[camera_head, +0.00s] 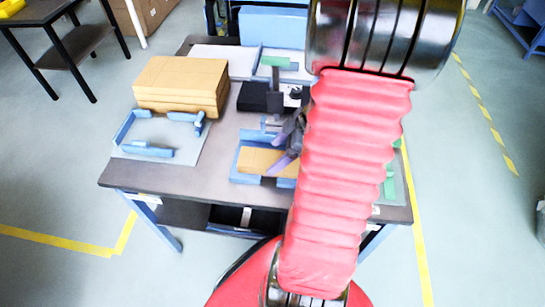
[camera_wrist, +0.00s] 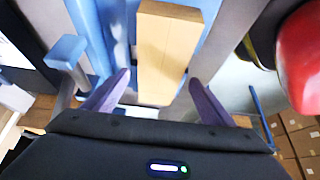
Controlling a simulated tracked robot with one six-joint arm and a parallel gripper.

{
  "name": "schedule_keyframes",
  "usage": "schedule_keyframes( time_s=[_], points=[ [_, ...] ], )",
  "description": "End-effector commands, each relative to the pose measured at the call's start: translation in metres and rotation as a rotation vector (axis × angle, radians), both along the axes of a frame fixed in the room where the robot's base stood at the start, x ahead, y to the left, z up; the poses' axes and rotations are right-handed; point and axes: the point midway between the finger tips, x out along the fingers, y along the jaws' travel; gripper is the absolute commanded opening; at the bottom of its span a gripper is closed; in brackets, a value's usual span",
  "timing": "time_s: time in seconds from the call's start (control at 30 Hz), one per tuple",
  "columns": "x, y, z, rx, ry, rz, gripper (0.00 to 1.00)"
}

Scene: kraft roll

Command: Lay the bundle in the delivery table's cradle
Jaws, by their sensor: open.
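A tan, flat-sided bundle (camera_head: 262,161) lies in a low blue-walled cradle (camera_head: 236,170) at the front middle of the table. In the wrist view the bundle (camera_wrist: 168,48) shows lengthwise, with blue cradle parts (camera_wrist: 92,30) beside it. My gripper (camera_head: 284,157) is at the bundle's right part, partly hidden by my red arm sleeve. In the wrist view my gripper's (camera_wrist: 160,78) two purple fingers stand apart on either side of the bundle's near end, with gaps on both sides. The bundle's right end is hidden in the head view.
A stack of brown sheets (camera_head: 182,84) stands on the grey table (camera_head: 150,176) behind a pale tray with blue corner guides (camera_head: 150,138). Black and green parts (camera_head: 262,96) sit behind the cradle. A black side table (camera_head: 45,30) stands at the far left.

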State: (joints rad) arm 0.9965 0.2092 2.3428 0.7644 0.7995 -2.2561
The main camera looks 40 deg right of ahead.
Motion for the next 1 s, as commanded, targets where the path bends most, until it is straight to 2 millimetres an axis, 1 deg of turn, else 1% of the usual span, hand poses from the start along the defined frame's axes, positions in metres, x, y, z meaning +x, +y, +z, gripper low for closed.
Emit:
schedule_keyframes(
  time_s=[0.03, 0.3, 0.5, 0.63, 1.0],
  points=[
    [-0.003, -0.005, 0.009, -0.006, -0.004, -0.002, 0.77],
    [-0.022, -0.018, 0.048, -0.005, -0.001, -0.002, 0.77],
    [-0.031, -0.025, 0.068, -0.003, -0.001, -0.001, 0.77],
    [-0.033, -0.026, 0.073, -0.002, 0.000, -0.002, 0.77],
    [-0.033, -0.026, 0.073, -0.002, 0.000, -0.002, 0.77]
  ],
)
